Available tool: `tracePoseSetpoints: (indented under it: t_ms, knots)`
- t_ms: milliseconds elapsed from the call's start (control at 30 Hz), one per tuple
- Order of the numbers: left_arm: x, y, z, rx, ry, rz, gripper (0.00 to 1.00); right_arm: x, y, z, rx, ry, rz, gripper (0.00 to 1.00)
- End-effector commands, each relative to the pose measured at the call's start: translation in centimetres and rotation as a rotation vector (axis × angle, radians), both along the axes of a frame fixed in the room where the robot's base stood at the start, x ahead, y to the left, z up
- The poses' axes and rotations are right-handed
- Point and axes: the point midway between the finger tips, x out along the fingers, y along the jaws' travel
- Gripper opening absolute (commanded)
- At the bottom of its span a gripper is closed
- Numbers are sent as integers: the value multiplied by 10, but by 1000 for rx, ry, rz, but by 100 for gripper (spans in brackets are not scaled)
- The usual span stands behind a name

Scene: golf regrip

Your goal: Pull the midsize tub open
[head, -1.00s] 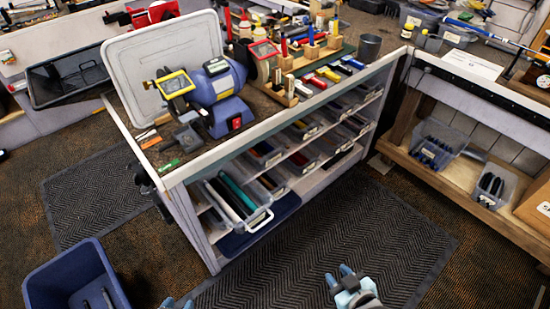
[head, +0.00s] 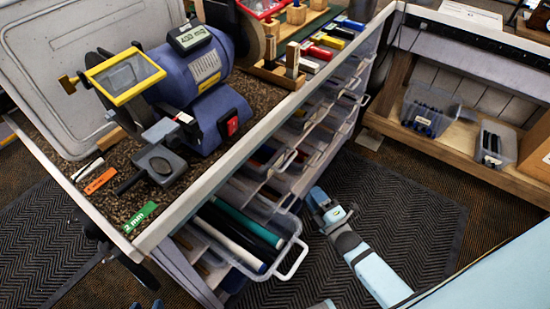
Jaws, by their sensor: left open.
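Clear tubs sit in the shelves under the workbench. A large clear tub (head: 284,250) at the bottom front sticks out, with a white handle and dark, teal and white tubes inside. Smaller clear tubs (head: 288,160) fill the rows behind and above it; I cannot tell for certain which is the midsize one. My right gripper (head: 318,200) is to the right of the tubs, above the floor mat, apart from the large tub's handle; its finger gap is not clear. My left gripper (head: 146,305) shows only spaced fingertips at the bottom edge, left of the bench corner, open.
Dark floor mat (head: 400,220) is clear right of the bench. A wooden shelf with small bins (head: 430,110) stands at right.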

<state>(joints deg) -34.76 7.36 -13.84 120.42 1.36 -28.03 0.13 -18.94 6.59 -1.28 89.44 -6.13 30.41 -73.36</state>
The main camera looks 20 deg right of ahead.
Motion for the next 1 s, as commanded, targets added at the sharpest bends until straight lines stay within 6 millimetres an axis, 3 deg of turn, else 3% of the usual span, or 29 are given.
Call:
tracePoseSetpoints:
  t_ms: [233,700,1000]
  knots:
    - [-3,-3,-2,-6,7,1,43,25,2,5,-12,-11,-2,35]
    - [-2,-2,-6,-1,6,-1,43,116,15,21,-9,-8,-1,35]
    - [-2,0,-6,5,3,-5,43,135,17,24,-8,-5,-2,35]
